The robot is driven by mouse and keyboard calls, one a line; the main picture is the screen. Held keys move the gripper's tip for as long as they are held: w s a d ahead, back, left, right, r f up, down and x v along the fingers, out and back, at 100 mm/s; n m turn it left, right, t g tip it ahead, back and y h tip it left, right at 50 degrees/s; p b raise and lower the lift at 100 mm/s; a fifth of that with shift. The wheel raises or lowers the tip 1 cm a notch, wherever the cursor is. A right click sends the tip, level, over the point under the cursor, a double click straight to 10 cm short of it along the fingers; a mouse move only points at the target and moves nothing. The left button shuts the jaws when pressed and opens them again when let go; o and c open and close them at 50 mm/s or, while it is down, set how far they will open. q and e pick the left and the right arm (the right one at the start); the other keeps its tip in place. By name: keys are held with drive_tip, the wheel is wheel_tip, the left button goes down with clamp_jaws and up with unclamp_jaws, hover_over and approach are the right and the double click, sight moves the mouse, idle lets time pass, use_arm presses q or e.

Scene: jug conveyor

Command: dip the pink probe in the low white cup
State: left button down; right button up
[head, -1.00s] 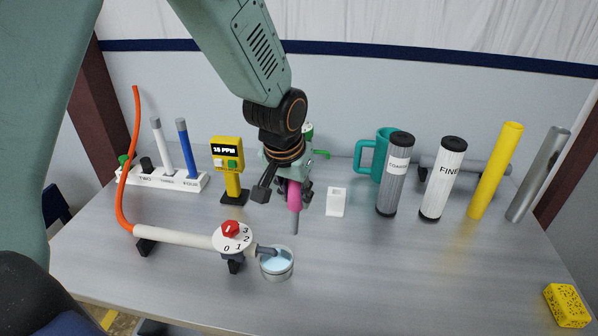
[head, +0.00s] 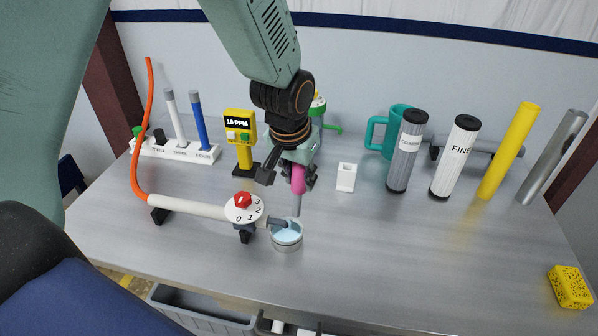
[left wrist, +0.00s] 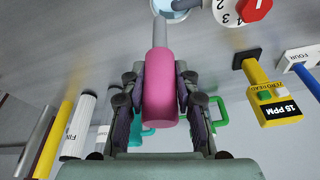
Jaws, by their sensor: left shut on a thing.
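My left gripper (head: 290,178) is shut on the pink probe (head: 299,180), which has a grey tip pointing down. The low white cup (head: 287,242) holds pale blue liquid and stands below a spout. In the head view the probe tip shows just behind and slightly right of the cup's rim, apart from it. The left wrist view shows the pink probe (left wrist: 160,92) between the fingers, its grey tip close to the cup (left wrist: 176,12), which is partly cut off. My right gripper is not in view.
A white pipe (head: 195,208) with a red-knobbed dial (head: 244,208) runs up to the cup's left. A yellow meter (head: 241,140) and white pen rack (head: 175,150) stand behind. A white holder (head: 346,178), teal mug (head: 396,125) and cylinders are right.

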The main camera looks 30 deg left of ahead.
sight(300, 204)
use_arm(q)
drive_tip(key=shift+b+x, duration=0.65)
drive_tip(key=shift+x, duration=0.8)
drive_tip(key=shift+s+f+b, duration=0.35)
drive_tip(key=shift+f+b, duration=0.25)
drive_tip(key=shift+f, duration=0.25)
drive_tip(key=shift+b+x, duration=0.6)
drive_tip(key=shift+x, duration=0.6)
drive_tip(key=shift+s+f+b, duration=0.3)
drive_tip(key=shift+f+b, duration=0.2)
drive_tip(key=shift+f, duration=0.2)
drive_tip(key=shift+w+f, duration=0.15)
drive_tip(key=shift+f, duration=0.1)
drive_tip(key=shift+r, duration=0.1)
